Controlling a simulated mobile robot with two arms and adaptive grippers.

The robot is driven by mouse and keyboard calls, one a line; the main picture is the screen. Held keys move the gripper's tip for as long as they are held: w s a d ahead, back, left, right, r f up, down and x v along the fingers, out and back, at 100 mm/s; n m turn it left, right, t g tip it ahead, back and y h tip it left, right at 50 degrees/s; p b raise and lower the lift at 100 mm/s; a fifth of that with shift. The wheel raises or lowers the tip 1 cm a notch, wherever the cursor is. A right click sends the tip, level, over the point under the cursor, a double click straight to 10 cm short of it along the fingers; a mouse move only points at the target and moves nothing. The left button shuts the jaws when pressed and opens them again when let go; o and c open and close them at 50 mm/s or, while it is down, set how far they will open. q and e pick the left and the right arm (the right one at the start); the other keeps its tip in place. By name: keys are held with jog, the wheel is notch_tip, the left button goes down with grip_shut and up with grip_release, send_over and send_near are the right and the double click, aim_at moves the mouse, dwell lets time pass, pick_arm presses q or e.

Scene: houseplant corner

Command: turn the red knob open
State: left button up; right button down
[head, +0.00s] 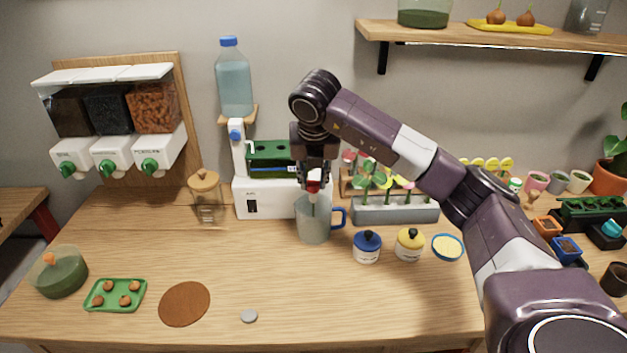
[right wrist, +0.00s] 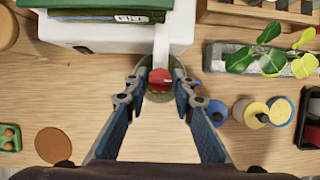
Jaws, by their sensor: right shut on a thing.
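The red knob (head: 313,188) sits at the front of the white dispenser (head: 262,199), above a translucent jug (head: 312,229) with a blue handle. My right gripper (head: 315,176) reaches down from above, its fingers around the knob. In the right wrist view the red knob (right wrist: 160,79) is between the two fingertips, and my right gripper (right wrist: 159,90) is shut on it. The fingers hide part of the knob in the head view. The jug's opening shows below the knob in the wrist view. My left gripper is not in view.
A blue-lidded jar (head: 367,247) and a yellow-lidded jar (head: 410,245) stand right of the jug. A grey planter (head: 395,211) is behind them. A glass jar with a wooden lid (head: 206,197) stands left of the dispenser. The front middle of the table is mostly clear.

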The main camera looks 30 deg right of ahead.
jog(key=shift+r, duration=0.1)
dwell(0.3)
jog(key=c, duration=1.7)
grip_release()
jog(key=shift+o, duration=0.2)
jog(key=v, duration=1.2)
